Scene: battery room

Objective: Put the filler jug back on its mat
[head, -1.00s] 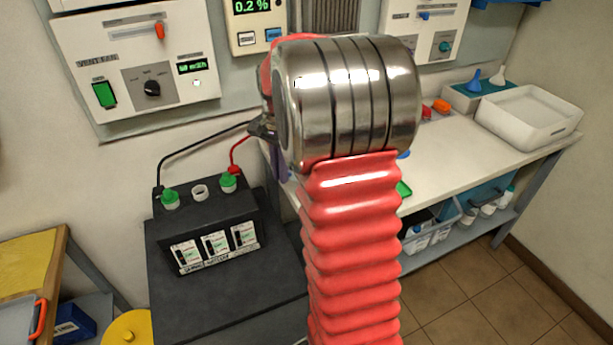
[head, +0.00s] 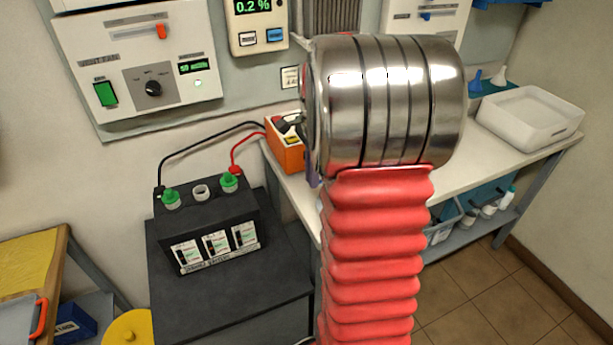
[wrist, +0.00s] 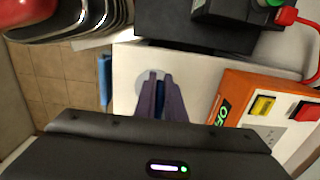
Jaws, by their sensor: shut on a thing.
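My gripper (wrist: 161,82) points down over the white bench top in the wrist view. Its purple fingers are shut on a narrow blue part (wrist: 160,100), which I take to be the handle of the filler jug. A pale round shape (wrist: 143,80) shows just beyond the fingers; it looks like the jug's body, but I cannot tell its height above the bench. In the head view my arm hides the jug, and only a purple finger (head: 312,168) shows at its left edge.
An orange device (head: 286,152) stands on the bench close to my gripper, on its right in the wrist view (wrist: 228,92). A battery (head: 205,220) with black and red leads sits on a dark cabinet to the left. A white tray (head: 530,118) stands at the bench's right end.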

